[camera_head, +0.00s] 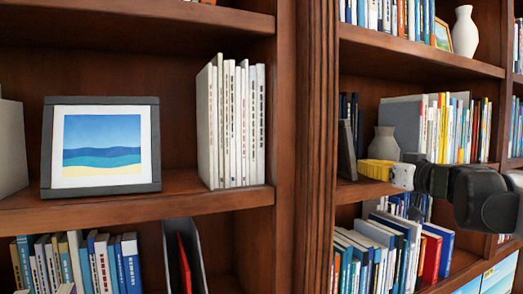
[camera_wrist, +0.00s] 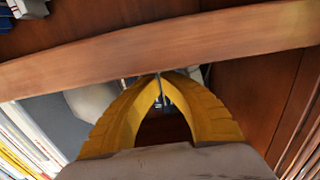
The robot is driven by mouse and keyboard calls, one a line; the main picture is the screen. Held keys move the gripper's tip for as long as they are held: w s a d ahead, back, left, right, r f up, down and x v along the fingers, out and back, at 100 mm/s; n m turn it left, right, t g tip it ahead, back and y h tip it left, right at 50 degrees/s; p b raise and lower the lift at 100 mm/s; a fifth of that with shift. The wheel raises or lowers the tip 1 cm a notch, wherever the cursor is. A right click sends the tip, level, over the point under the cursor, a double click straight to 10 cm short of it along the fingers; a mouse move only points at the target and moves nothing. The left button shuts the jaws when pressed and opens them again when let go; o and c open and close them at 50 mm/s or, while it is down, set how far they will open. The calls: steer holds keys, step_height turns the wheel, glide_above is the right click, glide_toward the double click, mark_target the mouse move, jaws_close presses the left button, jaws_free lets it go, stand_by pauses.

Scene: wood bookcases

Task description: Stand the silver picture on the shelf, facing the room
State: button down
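A framed picture (camera_head: 347,150), dark grey from this angle, is seen nearly edge-on above the middle shelf of the right bookcase. Its picture face cannot be made out. My gripper (camera_head: 361,168), with yellow fingers, reaches in from the right at its near edge. In the wrist view the fingertips (camera_wrist: 160,76) come together with a thin grey sliver between them, which looks like the picture's edge. Another picture (camera_head: 101,145), a beach scene in a dark grey frame, stands on the left bookcase's middle shelf, facing outward.
A grey vase (camera_head: 384,144) stands just behind my gripper, with upright books (camera_head: 455,128) to its right. The shelf board (camera_wrist: 75,68) crosses the wrist view close to the fingertips. A wood upright (camera_head: 316,150) separates the bookcases. White books (camera_head: 232,125) stand on the left shelf.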

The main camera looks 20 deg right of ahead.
mark_target(338, 181)
steer(key=shift+a, duration=0.15)
steer(key=shift+a, duration=0.55)
steer(key=shift+w+a, duration=0.1)
steer(key=shift+a, duration=0.1)
steer(key=shift+w+a+p, duration=0.1)
steer(key=shift+w+a, duration=0.05)
steer(key=shift+a, duration=1.3)
steer(key=shift+w+a+p, duration=0.15)
steer(key=shift+w+a, duration=0.05)
steer(key=shift+a, duration=1.25)
steer(key=shift+w+a+p, duration=0.1)
steer(key=shift+w+a, duration=0.05)
steer(key=shift+a, duration=1.3)
steer(key=shift+d, duration=0.2)
steer(key=shift+s+d, duration=0.15)
steer(key=shift+d, duration=1.15)
steer(key=shift+a, duration=0.1)
